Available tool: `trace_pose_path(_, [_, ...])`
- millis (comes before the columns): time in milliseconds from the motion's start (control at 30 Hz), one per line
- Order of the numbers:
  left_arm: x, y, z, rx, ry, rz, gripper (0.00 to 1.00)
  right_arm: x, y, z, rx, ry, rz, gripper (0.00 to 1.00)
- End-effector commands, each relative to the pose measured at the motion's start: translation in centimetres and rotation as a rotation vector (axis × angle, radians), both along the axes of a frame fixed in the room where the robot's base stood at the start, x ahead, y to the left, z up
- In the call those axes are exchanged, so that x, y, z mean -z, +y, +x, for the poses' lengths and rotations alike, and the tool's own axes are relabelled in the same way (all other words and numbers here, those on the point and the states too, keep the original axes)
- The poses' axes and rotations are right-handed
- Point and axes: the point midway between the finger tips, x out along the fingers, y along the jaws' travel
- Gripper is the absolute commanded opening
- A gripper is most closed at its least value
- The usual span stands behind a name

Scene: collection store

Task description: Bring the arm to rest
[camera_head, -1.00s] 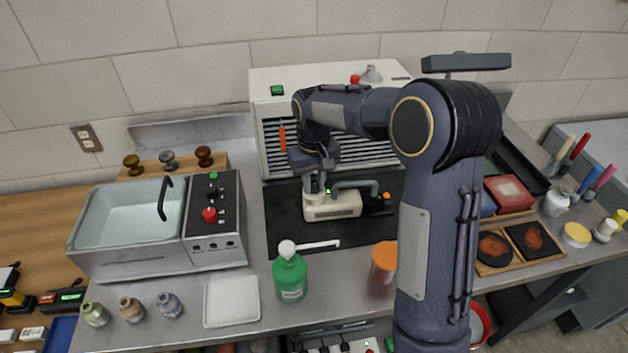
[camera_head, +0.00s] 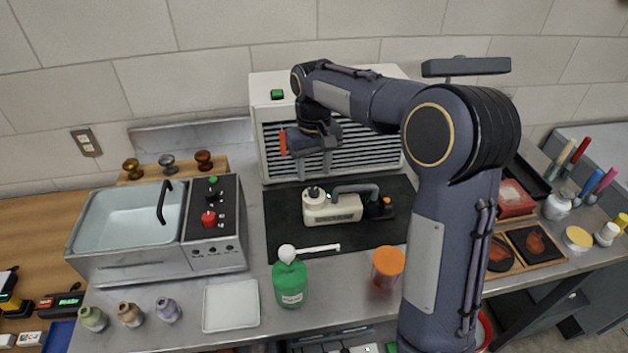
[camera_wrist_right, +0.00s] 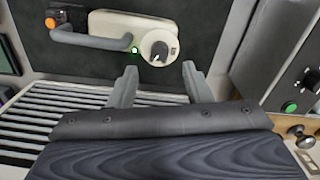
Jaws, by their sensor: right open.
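My right arm reaches in from the lower right in the head view and bends over toward the vented cabinet. My right gripper (camera_head: 328,162) hangs in front of the cabinet's slats, above the cream device. In the right wrist view the two fingers (camera_wrist_right: 159,69) are spread apart with nothing between them. The cream device (camera_head: 332,209) lies on the dark mat, apart from the gripper. It has a grey handle, a dial, a lit green light and an orange button, and it also shows in the wrist view (camera_wrist_right: 160,46). My left gripper is not in view.
The vented white cabinet (camera_head: 270,95) stands close behind the gripper. A sink unit (camera_head: 125,262) is at left. A green pump bottle (camera_head: 290,282), a white dish (camera_head: 231,305) and an orange-lidded jar (camera_head: 388,265) stand near the front. The dark mat (camera_head: 285,235) has bare room around the device.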

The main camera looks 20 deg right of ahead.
Motion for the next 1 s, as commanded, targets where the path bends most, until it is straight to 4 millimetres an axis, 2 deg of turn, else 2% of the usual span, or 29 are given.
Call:
trace_pose_path(100, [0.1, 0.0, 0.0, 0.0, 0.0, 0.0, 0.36, -1.4, 0.0, 0.0, 0.0, -0.001, 0.0, 0.45])
trace_pose_path(200, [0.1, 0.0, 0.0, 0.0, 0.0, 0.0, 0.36, -1.9, 0.0, 0.0, 0.0, 0.001, 0.0, 0.45])
trace_pose_path(733, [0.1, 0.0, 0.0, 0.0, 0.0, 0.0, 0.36, -2.2, -0.1, -0.3, 0.002, -0.002, 0.006, 0.45])
trace_pose_path(867, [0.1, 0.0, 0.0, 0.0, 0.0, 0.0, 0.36, -3.1, -0.7, -2.4, 0.012, -0.033, 0.054, 0.45])
trace_pose_path(967, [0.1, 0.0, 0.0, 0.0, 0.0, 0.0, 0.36, -4.1, -1.2, -5.8, 0.026, -0.083, 0.123, 0.45])
trace_pose_path(1000, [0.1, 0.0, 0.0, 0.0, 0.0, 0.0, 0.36, -4.4, -1.2, -7.5, 0.032, -0.108, 0.152, 0.45])
